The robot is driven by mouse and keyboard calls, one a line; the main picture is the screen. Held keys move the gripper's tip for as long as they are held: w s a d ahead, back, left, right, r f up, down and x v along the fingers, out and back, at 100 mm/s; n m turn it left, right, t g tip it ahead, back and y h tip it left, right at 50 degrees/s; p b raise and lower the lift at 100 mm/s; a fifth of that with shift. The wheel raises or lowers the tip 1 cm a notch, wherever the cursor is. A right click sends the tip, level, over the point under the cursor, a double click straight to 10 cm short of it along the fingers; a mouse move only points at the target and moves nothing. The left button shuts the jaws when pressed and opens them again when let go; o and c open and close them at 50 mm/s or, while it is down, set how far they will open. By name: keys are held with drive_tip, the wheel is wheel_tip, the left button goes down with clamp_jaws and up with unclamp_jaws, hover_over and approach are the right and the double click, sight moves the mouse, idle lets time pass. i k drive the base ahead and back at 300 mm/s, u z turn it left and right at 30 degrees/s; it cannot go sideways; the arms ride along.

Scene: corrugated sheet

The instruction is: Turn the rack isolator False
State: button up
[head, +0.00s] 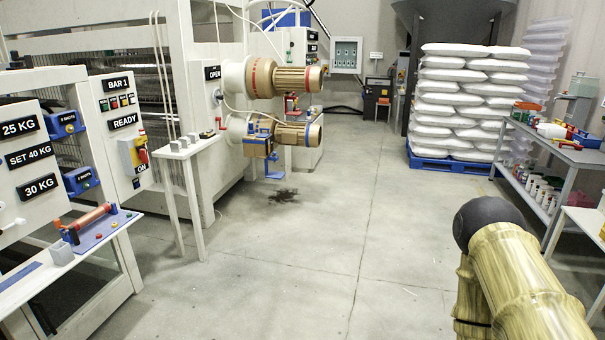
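A red and yellow rotary switch (140,153) is on the white panel marked BAR 1 (115,125) at the left. The labels READY and ON are beside it. It looks like an isolator, but no label that I can read calls it the rack isolator. Its handle is too small for me to tell its exact angle. Part of my arm, with pale bamboo-like links and a black rounded joint, shows at the lower right, far across the floor from the panel. My gripper is not in view.
A white cabinet (38,120) with weight labels stands at the near left. A narrow white stand (190,150) is right of the panel. A dark stain (283,195) marks the floor. White sacks (465,100) and a loaded bench (570,150) stand right. The middle floor (350,230) is clear.

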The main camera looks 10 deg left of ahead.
sight(142, 151)
drive_tip(key=u, duration=0.1)
drive_tip(key=i, duration=1.65)
drive_tip(key=u, duration=1)
drive_tip(key=i, duration=1.4)
drive_tip(key=u, duration=0.95)
